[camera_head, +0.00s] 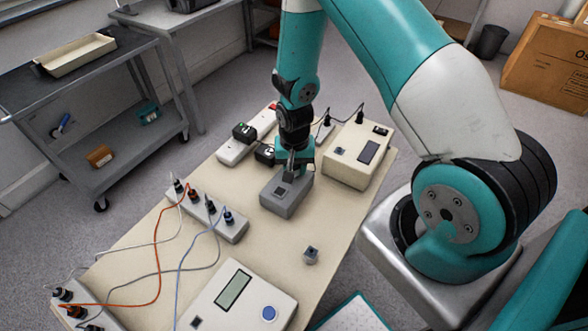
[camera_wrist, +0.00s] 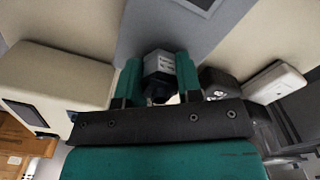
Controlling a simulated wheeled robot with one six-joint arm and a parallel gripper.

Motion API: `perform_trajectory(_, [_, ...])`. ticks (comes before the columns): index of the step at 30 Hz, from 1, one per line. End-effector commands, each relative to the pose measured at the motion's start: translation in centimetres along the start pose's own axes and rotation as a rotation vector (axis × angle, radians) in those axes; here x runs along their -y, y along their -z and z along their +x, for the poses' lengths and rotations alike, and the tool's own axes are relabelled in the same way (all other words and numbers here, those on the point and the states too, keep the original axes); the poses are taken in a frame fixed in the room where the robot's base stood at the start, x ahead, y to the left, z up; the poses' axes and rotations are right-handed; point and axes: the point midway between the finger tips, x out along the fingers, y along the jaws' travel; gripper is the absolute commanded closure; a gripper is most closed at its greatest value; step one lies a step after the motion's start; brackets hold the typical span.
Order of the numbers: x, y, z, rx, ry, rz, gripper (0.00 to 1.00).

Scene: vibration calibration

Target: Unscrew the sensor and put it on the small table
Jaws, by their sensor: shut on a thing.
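My gripper (camera_head: 290,168) points down at the far end of a grey block (camera_head: 287,197) on the beige table (camera_head: 150,225). In the wrist view, my gripper's teal fingers (camera_wrist: 158,78) are shut on a small grey sensor (camera_wrist: 158,64) with a dark lower part. The fingers hide most of the sensor in the head view. I cannot tell whether it is still touching the block. A second small grey cube (camera_head: 311,255) stands alone on the beige table, nearer to me.
A beige box (camera_head: 350,165) stands close right of my gripper, and black plugs and a power strip (camera_head: 236,150) stand left. A wired connector strip (camera_head: 215,215) and a display unit (camera_head: 238,300) are nearer. A grey cart (camera_head: 130,125) stands at left.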

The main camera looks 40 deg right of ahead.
Motion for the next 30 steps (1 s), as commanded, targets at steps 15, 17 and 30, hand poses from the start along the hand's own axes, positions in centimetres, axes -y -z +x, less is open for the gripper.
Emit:
perform_trajectory(15, [0.01,-0.04,0.02,0.001,0.000,-0.309,1.00])
perform_trajectory(17, [0.02,-0.03,0.02,0.001,0.000,-0.344,1.00])
perform_trajectory(30, [0.02,-0.02,-0.21,0.000,0.000,-0.353,1.00])
